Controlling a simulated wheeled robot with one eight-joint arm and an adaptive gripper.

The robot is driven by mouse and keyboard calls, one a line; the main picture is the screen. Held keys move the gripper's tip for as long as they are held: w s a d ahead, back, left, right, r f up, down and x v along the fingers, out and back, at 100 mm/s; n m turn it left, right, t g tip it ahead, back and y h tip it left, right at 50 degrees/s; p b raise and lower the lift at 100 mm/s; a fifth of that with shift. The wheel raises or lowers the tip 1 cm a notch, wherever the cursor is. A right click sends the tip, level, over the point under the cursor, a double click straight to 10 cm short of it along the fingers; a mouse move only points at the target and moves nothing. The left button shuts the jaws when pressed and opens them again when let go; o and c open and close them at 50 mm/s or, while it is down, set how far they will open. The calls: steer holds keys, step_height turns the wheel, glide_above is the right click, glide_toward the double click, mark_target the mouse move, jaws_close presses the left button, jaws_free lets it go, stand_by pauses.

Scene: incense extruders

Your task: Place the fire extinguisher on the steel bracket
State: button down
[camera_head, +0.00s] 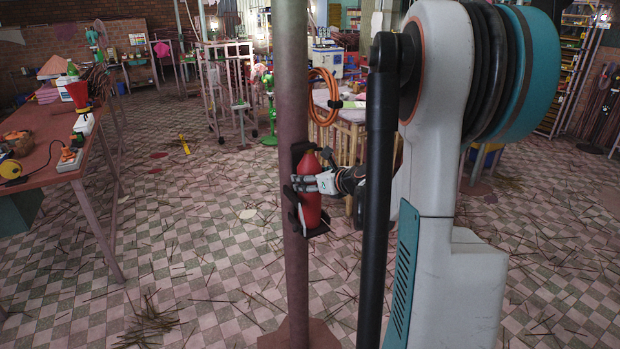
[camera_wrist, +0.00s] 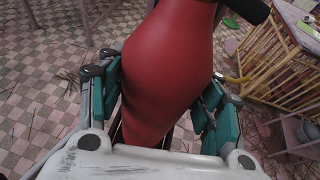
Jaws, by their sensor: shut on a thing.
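The red fire extinguisher (camera_head: 309,192) is upright against the dark steel bracket (camera_head: 297,213) on the post in the head view. My gripper (camera_head: 307,184) reaches in from the right and is shut around the extinguisher's body. In the wrist view the extinguisher (camera_wrist: 168,70) fills the middle, with the teal finger pads of my gripper (camera_wrist: 165,95) on both sides of it. The bracket's lower ledge shows below the extinguisher in the head view. Whether the extinguisher's base rests on that ledge cannot be told.
The brown post (camera_head: 292,90) stands on a wide foot. A wooden table (camera_head: 50,160) with tools is at the left. A wooden rack (camera_wrist: 275,70) stands close on the right in the wrist view. Thin sticks lie scattered on the checkered floor (camera_head: 190,270), which is otherwise largely open.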

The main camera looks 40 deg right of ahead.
steer(key=shift+f, duration=0.1)
steer(key=shift+c, duration=2.4)
jaws_free()
steer(key=d+p+v, duration=0.1)
steer(key=p+v, duration=0.2)
steer(key=v, duration=0.9)
steer(key=shift+a+r, duration=0.25)
steer(key=shift+a, duration=0.2)
